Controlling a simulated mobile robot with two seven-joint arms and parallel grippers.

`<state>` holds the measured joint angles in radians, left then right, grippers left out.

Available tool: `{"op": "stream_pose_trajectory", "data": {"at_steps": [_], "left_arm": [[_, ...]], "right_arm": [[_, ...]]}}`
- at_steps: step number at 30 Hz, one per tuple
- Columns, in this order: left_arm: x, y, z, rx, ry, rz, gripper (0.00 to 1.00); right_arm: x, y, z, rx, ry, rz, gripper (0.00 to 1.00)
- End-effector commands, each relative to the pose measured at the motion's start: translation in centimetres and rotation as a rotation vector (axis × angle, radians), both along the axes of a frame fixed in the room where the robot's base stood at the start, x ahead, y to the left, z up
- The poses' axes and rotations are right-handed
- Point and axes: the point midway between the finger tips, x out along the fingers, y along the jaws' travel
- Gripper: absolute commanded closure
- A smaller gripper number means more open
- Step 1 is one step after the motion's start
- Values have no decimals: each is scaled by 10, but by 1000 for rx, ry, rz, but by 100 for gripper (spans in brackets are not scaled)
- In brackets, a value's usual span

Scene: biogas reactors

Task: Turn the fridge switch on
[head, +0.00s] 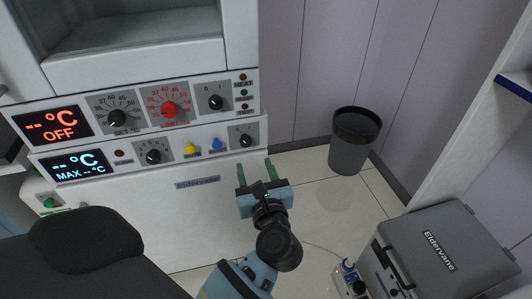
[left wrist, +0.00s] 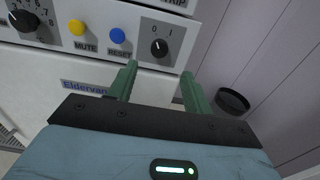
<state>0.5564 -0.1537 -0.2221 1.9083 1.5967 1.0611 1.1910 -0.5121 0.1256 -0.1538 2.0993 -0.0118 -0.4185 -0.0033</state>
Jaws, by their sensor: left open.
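The fridge switch (head: 246,140) is a small black rotary knob at the right end of the lower control panel. It also shows in the left wrist view (left wrist: 159,47), under the marks 0 and 1, with its white line seemingly toward 0. The lower display (head: 76,166) is lit and reads "-- °C, MAX -- °C". My left gripper (head: 254,169) is open and empty, just below and in front of the panel. In the left wrist view its green fingers (left wrist: 158,72) stand to either side below the knob, apart from it. My right gripper is not in view.
The upper panel has another 0/1 knob (head: 215,102), a red dial (head: 169,110) and an "OFF" display (head: 53,124). Yellow (head: 191,149) and blue (head: 216,144) buttons sit left of the switch. A black bin (head: 354,140) and a grey case (head: 445,250) stand at right.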

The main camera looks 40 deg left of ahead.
Motion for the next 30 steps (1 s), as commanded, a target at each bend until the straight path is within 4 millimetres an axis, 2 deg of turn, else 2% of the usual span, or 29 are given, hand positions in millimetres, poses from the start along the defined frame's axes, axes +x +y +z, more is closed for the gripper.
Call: {"op": "stream_pose_trajectory", "data": {"at_steps": [7,21,30], "left_arm": [[4,4,1,0,-1,0,50],[45,51,1,3,-1,-1,50],[51,59,1,1,-1,-1,50]], "right_arm": [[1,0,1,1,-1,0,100],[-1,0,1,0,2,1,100],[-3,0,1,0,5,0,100]]}}
